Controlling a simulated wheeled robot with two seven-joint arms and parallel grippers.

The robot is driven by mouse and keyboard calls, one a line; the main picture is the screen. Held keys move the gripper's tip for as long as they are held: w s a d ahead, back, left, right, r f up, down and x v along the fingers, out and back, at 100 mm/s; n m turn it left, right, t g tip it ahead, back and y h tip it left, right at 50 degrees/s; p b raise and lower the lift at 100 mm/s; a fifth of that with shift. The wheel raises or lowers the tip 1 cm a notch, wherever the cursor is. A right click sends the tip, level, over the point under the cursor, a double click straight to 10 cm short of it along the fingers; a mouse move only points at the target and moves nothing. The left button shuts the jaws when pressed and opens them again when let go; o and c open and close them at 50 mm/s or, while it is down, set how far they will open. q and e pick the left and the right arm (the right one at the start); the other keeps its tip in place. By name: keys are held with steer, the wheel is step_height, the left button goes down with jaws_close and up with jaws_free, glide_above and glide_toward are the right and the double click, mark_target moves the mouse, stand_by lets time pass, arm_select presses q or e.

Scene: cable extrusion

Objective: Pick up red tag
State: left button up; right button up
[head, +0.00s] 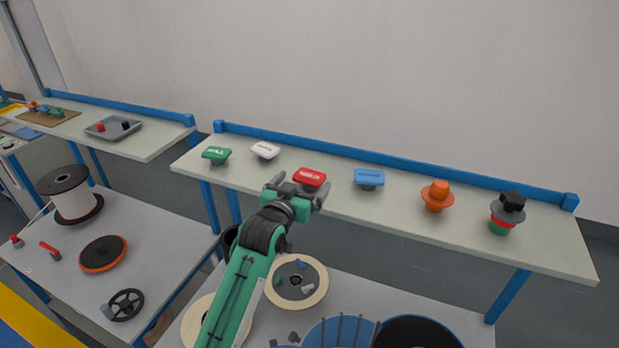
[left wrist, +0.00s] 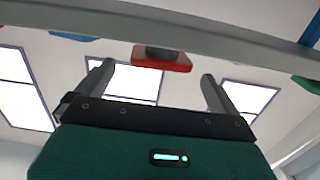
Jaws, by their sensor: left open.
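The red tag (head: 310,177) is a flat block with white lettering on the upper shelf (head: 420,215), near its front edge. My left gripper (head: 299,187) is open at that edge, its fingers pointing toward the tag and one on each side of it in the picture. In the left wrist view the red tag (left wrist: 165,62) shows between and just beyond the two open fingertips (left wrist: 157,72). I see no contact. The tag's lower part is partly hidden by the gripper in the head view. My right gripper is not in view.
A white tag (head: 265,150) and green tag (head: 216,154) sit left of the red one; a blue tag (head: 369,178) sits right. Orange (head: 437,194) and black-topped (head: 509,206) knobs stand further right. A blue rail (head: 400,170) runs along the back. Spools (head: 296,283) lie below.

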mark_target(305, 182)
arm_select(q)
steer(key=shift+w+d+r+p, duration=0.1)
steer(key=shift+w+d+p, duration=0.1)
steer(key=shift+w+p, duration=0.2)
steer(key=x, duration=0.1)
steer(key=p+x, duration=0.1)
steer(key=x, duration=0.1)
steer(key=shift+f, duration=0.25)
steer(key=shift+w+d+f+p, duration=0.15)
steer(key=shift+w+p, duration=0.2)
steer(key=shift+w, duration=0.1)
steer(key=c, duration=1.1)
